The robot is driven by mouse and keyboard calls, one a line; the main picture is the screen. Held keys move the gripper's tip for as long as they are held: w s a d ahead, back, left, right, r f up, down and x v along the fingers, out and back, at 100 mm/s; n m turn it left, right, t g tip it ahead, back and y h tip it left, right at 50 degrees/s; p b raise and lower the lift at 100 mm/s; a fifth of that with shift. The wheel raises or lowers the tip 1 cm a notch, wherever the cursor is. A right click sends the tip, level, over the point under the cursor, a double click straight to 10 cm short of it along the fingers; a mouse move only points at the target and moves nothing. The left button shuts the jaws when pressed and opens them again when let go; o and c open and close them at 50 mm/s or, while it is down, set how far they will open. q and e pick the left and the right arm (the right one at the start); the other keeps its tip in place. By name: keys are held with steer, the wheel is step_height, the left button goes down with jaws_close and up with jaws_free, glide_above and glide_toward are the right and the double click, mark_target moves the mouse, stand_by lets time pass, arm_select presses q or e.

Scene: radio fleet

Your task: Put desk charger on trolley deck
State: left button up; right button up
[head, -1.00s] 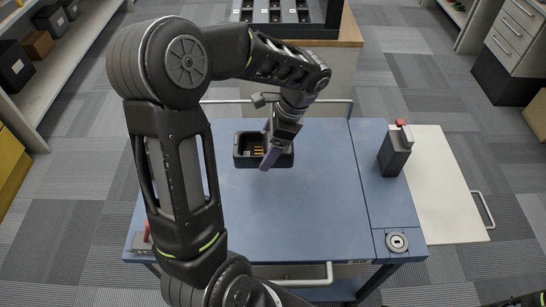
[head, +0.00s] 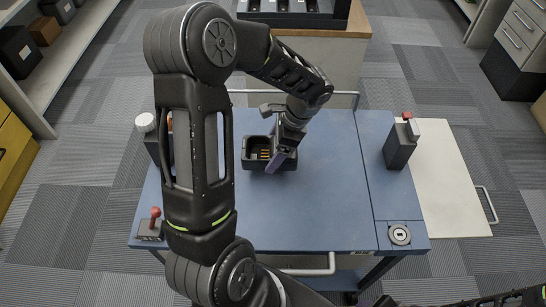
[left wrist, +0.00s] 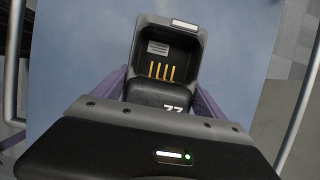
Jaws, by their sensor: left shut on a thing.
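The desk charger (head: 255,156) is a black open-topped box with gold contacts inside. It also shows in the left wrist view (left wrist: 167,52), with a white label on its far rim and white digits on its near part. My left gripper (head: 280,157) has purple fingers and is shut on the charger, with a finger on each side in the left wrist view (left wrist: 155,95). The charger is over the left-middle part of the blue trolley deck (head: 320,205) and looks level. I cannot tell whether it touches the deck. My right gripper is not in view.
A dark upright device with a red top (head: 400,146) stands on the deck's right strip, near a round socket (head: 399,235). A white-capped item (head: 146,123) and a red-knobbed box (head: 150,226) are at the left. The deck's middle is clear. A wooden-topped counter (head: 355,45) stands behind.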

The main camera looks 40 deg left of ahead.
arm_select(q)
step_height(320, 180, down, 3)
steer(key=shift+f, duration=0.3)
steer(key=shift+f, duration=0.1)
steer(key=shift+f, duration=0.15)
steer(key=o, duration=1.6)
steer(key=shift+o, duration=0.2)
